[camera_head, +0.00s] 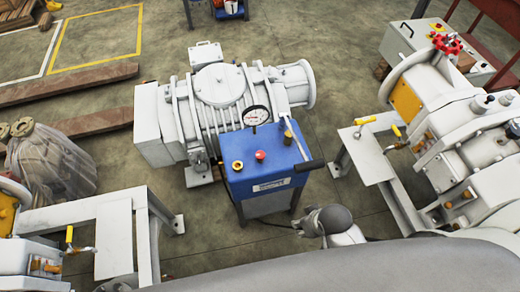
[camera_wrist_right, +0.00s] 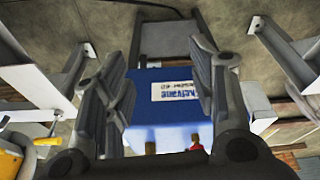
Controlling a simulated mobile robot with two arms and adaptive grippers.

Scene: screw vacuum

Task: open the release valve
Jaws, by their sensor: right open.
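The blue pump unit (camera_head: 265,172) stands in the middle of the head view. Its top carries a round gauge (camera_head: 256,115), a red knob (camera_head: 260,155), a brass fitting (camera_head: 238,165) and an upright brass-coloured part (camera_head: 288,137). I cannot tell which of these is the release valve. My right gripper (camera_head: 304,221) is at the unit's lower right, apart from its top fittings. In the right wrist view the gripper (camera_wrist_right: 158,62) is open and empty, with the unit's labelled blue face (camera_wrist_right: 150,115) seen between its fingers. My left gripper is out of view.
A black handle (camera_head: 308,166) sticks out from the unit's right side. A large grey pump (camera_head: 218,88) stands behind it. Grey machines on metal frames flank it at right (camera_head: 460,120) and lower left (camera_head: 115,235). Bare floor shows between them.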

